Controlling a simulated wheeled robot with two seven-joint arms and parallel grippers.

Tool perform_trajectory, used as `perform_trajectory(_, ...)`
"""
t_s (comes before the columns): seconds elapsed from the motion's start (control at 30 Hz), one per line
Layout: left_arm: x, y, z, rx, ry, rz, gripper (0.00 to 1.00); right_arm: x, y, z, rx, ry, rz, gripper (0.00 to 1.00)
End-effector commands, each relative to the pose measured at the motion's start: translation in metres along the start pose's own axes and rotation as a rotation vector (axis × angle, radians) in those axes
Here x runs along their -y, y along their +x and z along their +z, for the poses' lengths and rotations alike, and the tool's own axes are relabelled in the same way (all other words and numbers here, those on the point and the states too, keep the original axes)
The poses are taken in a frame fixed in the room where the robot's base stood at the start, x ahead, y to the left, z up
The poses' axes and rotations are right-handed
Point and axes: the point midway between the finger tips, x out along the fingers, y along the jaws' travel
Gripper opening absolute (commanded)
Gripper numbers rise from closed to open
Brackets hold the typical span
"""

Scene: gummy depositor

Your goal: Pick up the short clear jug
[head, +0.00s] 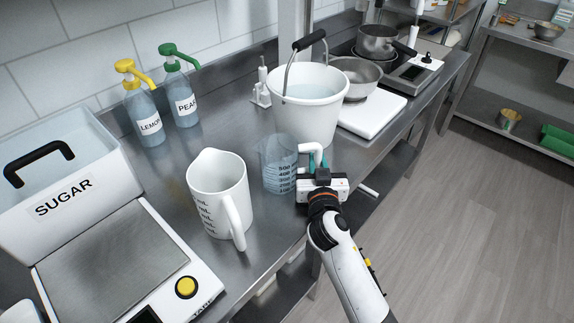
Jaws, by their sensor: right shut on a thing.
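The short clear jug (278,166) stands on the steel counter, see-through with dark volume marks on its side and a pale handle on its right. My right gripper (318,163) is at the jug's right side, shut on its handle; the fingers are partly hidden by the gripper body. The jug looks upright, and I cannot tell whether its base is clear of the counter. My left gripper is not in view.
A tall white jug (218,190) stands close on the left. A white bucket (308,105) with a raised handle stands just behind. The sugar bin (65,185), a scale (125,265) and the lemon (142,110) and pear (181,92) pump bottles are at left.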

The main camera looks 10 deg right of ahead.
Motion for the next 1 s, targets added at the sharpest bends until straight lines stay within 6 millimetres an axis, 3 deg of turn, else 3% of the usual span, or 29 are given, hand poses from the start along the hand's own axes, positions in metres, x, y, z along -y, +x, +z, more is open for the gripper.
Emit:
perform_trajectory(0.27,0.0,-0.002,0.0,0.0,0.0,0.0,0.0,0.0,0.0,0.007,0.004,0.001,0.0,0.0)
perform_trajectory(0.7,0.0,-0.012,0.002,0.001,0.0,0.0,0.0,0.0,0.0,0.086,0.005,0.003,0.001,0.0)
perform_trajectory(1.0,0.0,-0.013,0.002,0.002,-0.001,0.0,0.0,0.0,0.0,0.101,0.001,0.001,0.001,0.0)
